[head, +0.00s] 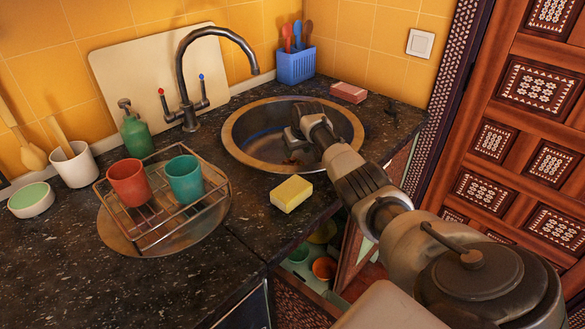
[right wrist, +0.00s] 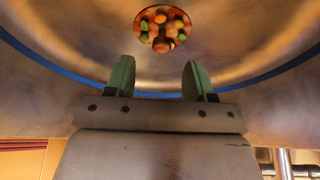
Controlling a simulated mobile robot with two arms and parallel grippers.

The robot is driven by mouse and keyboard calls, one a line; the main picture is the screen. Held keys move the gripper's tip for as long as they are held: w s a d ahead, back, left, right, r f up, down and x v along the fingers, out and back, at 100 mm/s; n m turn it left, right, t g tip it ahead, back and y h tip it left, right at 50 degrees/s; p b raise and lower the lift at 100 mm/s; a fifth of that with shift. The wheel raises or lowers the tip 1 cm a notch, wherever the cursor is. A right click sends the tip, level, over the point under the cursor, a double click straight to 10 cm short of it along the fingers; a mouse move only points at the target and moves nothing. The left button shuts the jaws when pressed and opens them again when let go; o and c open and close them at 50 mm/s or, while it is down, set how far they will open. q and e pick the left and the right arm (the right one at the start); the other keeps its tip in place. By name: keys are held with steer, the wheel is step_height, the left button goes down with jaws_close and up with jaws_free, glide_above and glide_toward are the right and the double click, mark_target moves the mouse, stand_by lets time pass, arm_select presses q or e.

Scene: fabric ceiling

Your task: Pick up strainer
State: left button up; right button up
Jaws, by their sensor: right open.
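The strainer (right wrist: 162,28) sits at the bottom of the sink, over the drain, with small green, orange and red bits in it. The round metal sink (head: 240,146) has a worn brassy rim and a blue line inside. My right gripper (head: 294,134) reaches down into the sink from the right. In the right wrist view, its two green-padded fingers (right wrist: 159,80) are apart and empty, with the strainer beyond them. In the head view the arm and gripper cover much of the bowl, so the strainer is hard to make out. My left gripper is out of view.
A dark faucet (head: 189,105) stands behind the sink. A yellow sponge (head: 291,194) lies at the front rim. A dish rack (head: 148,238) with red and teal cups is on the left. A blue utensil holder (head: 296,66) and pink block (head: 348,92) stand behind.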

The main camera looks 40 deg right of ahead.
mark_target(293, 158)
steer(key=shift+b+x, duration=0.35)
steer(key=shift+x, duration=0.5)
steer(key=b+x, duration=0.3)
steer(key=shift+a+f, duration=0.15)
steer(key=shift+w+f+b, duration=0.25)
steer(key=shift+f+b, duration=0.05)
steer(key=shift+b, duration=0.4)
steer(key=shift+c, duration=0.3)
steer(key=c, duration=0.9)
